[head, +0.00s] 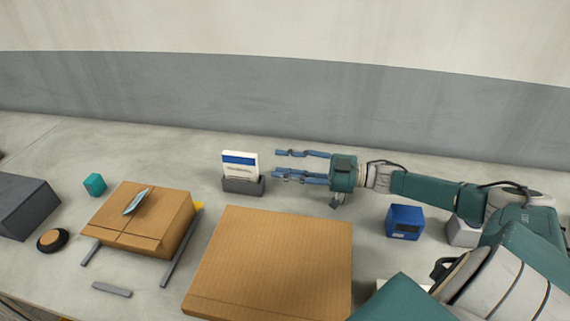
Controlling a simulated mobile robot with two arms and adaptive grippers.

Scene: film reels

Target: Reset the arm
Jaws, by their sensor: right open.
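My right arm comes in from the right, and its gripper (283,163) is open, its two blue fingers pointing left above the table. Nothing is between the fingers. The fingertips are just right of a white and blue card (240,171) that stands upright in a grey holder (243,187); I cannot tell the exact gap in depth. My left gripper does not show.
A large flat cardboard box (270,262) lies front centre. Left of it is a smaller box (147,212) with a light blue item (136,201) on top. A blue cube (404,221), teal cube (95,184), dark block (24,206) and round puck (53,239) stand around.

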